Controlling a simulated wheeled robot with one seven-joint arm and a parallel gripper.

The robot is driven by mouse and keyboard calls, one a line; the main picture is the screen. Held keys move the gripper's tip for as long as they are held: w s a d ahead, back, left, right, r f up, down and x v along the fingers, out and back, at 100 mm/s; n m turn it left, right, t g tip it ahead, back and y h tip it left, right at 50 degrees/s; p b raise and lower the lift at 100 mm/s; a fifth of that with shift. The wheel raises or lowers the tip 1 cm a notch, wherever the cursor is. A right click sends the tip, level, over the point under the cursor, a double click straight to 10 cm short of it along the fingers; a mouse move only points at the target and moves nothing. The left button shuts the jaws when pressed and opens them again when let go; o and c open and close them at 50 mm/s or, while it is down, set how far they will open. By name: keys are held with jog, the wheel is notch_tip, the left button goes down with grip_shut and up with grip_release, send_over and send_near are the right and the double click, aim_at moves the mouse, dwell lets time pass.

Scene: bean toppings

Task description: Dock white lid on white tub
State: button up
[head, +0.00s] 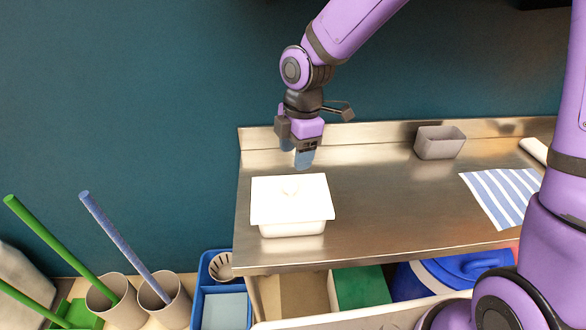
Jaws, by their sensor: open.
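The white lid (267,207) lies over the top of the white tub (292,229) at the left part of the steel counter. The lid looks shifted and slightly turned to the left against the tub, with its left edge overhanging. A small knob shows at the lid's middle. I cannot tell whether the lid is fully seated. My gripper (297,157) is open and empty, pointing down above and just behind the lid, apart from it.
The steel counter (385,205) is clear to the right of the tub. A grey container (440,142) stands at the back right, near a striped cloth (503,195). A raised back ledge runs along the wall. Bins and handled tools stand lower left.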

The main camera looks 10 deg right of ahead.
jog(key=s+d+r+m+t+h, duration=0.1)
jog(key=s+d+r+m+t, duration=0.15)
jog(key=d+r+m, duration=0.45)
jog(key=s+d+r+m+t+h, duration=0.1)
jog(key=s+d+r+m, duration=0.35)
jog(key=d+r, duration=0.4)
jog(key=s+d+r+m+t, duration=0.2)
jog(key=s+d+r+m, duration=0.3)
jog(key=s+d+m, duration=0.3)
jog(key=s+m, duration=0.2)
jog(key=s, duration=0.2)
jog(key=shift+r+m+y, duration=0.2)
jog(key=shift+m+y, duration=0.1)
jog(key=shift+m, duration=0.05)
jog(key=shift+a, duration=0.1)
